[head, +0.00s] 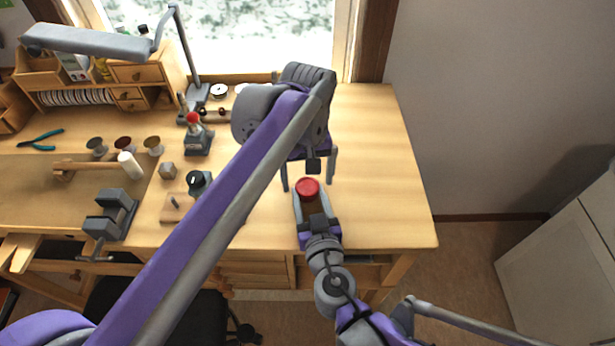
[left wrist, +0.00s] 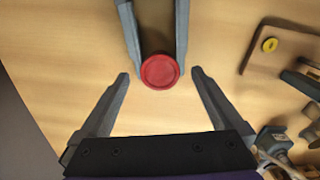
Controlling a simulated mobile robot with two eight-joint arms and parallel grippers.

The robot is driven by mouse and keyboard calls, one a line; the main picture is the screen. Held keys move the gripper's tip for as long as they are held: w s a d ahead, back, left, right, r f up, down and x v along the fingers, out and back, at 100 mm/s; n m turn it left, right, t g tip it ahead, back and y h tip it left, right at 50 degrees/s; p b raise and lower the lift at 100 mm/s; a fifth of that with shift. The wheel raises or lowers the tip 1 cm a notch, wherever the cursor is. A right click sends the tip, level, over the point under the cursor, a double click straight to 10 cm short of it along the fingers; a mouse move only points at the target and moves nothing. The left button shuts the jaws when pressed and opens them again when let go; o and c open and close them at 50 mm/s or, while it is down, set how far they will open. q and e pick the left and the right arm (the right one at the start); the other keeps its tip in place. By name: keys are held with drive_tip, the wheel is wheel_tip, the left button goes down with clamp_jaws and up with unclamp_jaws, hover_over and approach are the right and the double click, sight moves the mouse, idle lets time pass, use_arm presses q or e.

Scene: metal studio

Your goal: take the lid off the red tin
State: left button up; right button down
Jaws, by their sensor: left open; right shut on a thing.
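The red tin (head: 308,188) stands on the workbench near its right end, and its round red top faces up. In the left wrist view the red top (left wrist: 160,71) shows as a disc, so I cannot make out the seam between lid and body. My right gripper (head: 311,192) is shut on the tin from the front, one finger on each side. My left gripper (head: 309,187) hangs over the tin with its fingers apart. In the left wrist view its open fingertips (left wrist: 159,74) lie to either side of the tin, not touching it.
The workbench (head: 385,150) is bare to the right of the tin. To the left are a small dark-topped device (head: 198,182), a wooden block (head: 177,207), a vise (head: 110,213) and a mallet (head: 128,165). A lamp (head: 95,40) stands at the back.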

sight(307, 186)
use_arm(q)
drive_tip(key=shift+f, duration=0.2)
clamp_jaws()
idle(0.5)
drive_tip(key=shift+r, duration=0.25)
idle(0.5)
drive_tip(key=shift+r, duration=0.9)
drive_tip(key=shift+r, duration=2)
use_arm(e)
drive_tip(key=shift+c, duration=0.8)
unclamp_jaws()
